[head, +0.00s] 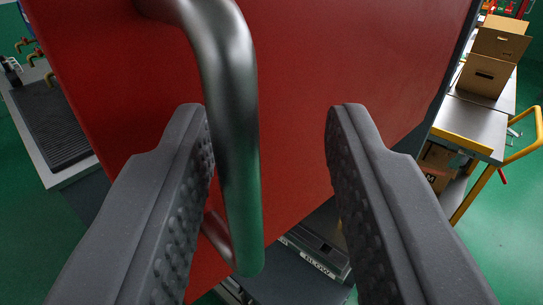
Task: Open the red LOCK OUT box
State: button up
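A large red box (290,100) fills the middle of the head view, very close. Its LOCK OUT lettering is not in view. A thick metal handle (236,130) stands out from its red face and runs from the top edge down to the lower middle. My gripper (270,110) is open, with one grey finger on each side of the handle. The handle lies close to the left finger, and there is a wide gap to the right finger. I cannot tell whether the left finger touches it.
A metal cart (475,125) with a yellow handle (522,150) and cardboard boxes (490,72) stands at the right. A grey bench with a dark ribbed mat (52,120) is at the left. Equipment with a label reading "BLOW" (318,264) sits below. Green floor shows at both sides.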

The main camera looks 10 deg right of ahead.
jog(key=s+a+p, duration=0.1)
jog(key=s+p, duration=0.2)
jog(key=s, duration=1)
jog(key=shift+s+a, duration=0.3)
jog(key=shift+a, duration=0.1)
